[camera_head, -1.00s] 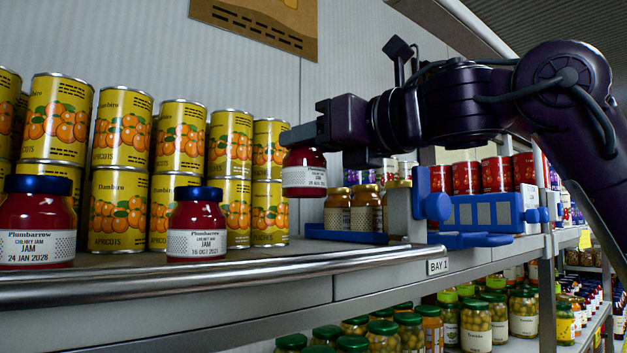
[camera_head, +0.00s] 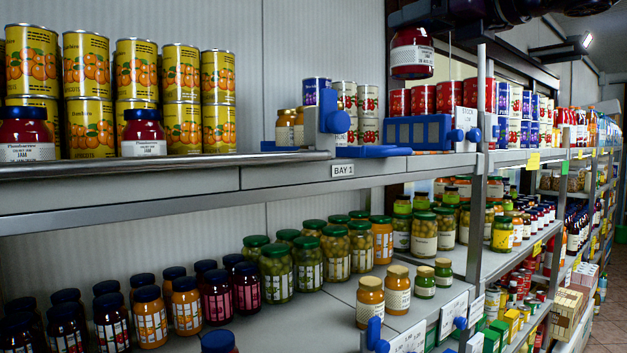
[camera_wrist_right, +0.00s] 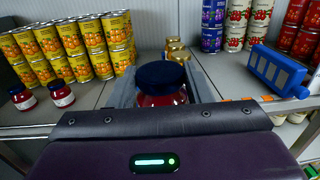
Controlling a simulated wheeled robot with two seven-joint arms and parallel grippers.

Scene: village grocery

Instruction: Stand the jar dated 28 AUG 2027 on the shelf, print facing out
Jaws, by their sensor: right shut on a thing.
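My right gripper (camera_head: 408,26) is at the top edge of the head view, shut on a red jam jar (camera_head: 412,60) with a dark blue lid. The jar hangs upright above the shelf level, its white label toward the head camera; the date is too small to read. In the right wrist view, the jar (camera_wrist_right: 163,84) is between the two grey fingers (camera_wrist_right: 163,92). My left gripper is out of view.
Stacked yellow apricot cans (camera_head: 181,85) stand behind the jars. Blue plastic holders (camera_head: 330,122) and a blue rack (camera_head: 418,131) stand on the shelf to the right. The shelf front between the near jar and the holders is bare. Lower shelves hold many jars.

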